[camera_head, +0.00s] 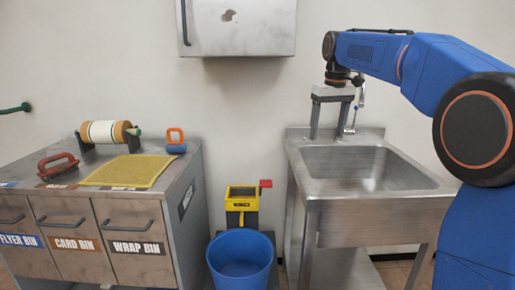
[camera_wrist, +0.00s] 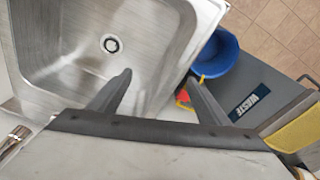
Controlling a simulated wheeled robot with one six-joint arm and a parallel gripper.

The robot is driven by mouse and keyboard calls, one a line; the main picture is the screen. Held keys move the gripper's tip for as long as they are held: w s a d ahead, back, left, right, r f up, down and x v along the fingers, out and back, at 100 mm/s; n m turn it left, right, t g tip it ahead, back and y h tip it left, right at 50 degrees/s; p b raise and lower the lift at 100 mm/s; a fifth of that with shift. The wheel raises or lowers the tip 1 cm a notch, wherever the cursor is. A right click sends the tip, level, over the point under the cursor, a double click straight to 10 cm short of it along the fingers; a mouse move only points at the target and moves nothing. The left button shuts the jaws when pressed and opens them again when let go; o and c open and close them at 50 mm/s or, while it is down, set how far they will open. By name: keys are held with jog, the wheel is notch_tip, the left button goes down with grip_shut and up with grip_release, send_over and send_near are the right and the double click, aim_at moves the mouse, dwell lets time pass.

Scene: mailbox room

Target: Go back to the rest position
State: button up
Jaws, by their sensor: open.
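My gripper (camera_head: 328,136) hangs from my blue arm at the left back corner of the metal sink (camera_head: 425,190), in front of the wall. Its two dark fingers point down and stand apart, with nothing between them. In the wrist view my gripper (camera_wrist: 160,77) is also open and empty. Below it there are the sink basin (camera_wrist: 150,30) with its round drain and, to the right, the blue bin (camera_wrist: 218,55). I cannot tell the exact height of the fingertips above the sink rim.
A faucet (camera_head: 352,118) stands close to the right of the gripper. A metal wall cabinet (camera_head: 240,28) hangs at upper left. A yellow box with a red lever (camera_head: 242,192) stands behind the blue bin (camera_head: 240,245). The cabinet with labelled drawers (camera_head: 137,225) bears a yellow mat (camera_head: 128,172).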

jog(key=s+d+f+m+t, duration=0.15)
jog(key=s+f, duration=0.35)
jog(key=s, duration=0.5)
jog(key=s+d+f, duration=0.2)
jog(key=s+f, duration=0.2)
jog(key=s, duration=0.7)
jog(key=s+d+f+m+t, duration=0.15)
jog(key=s+f, duration=0.35)
jog(key=s, duration=0.5)
jog(key=s+d+f, duration=0.1)
jog(key=s+f, duration=0.9)
jog(key=f, duration=0.1)
jog(key=shift+d+m, duration=0.15)
jog(key=shift+m, duration=0.15)
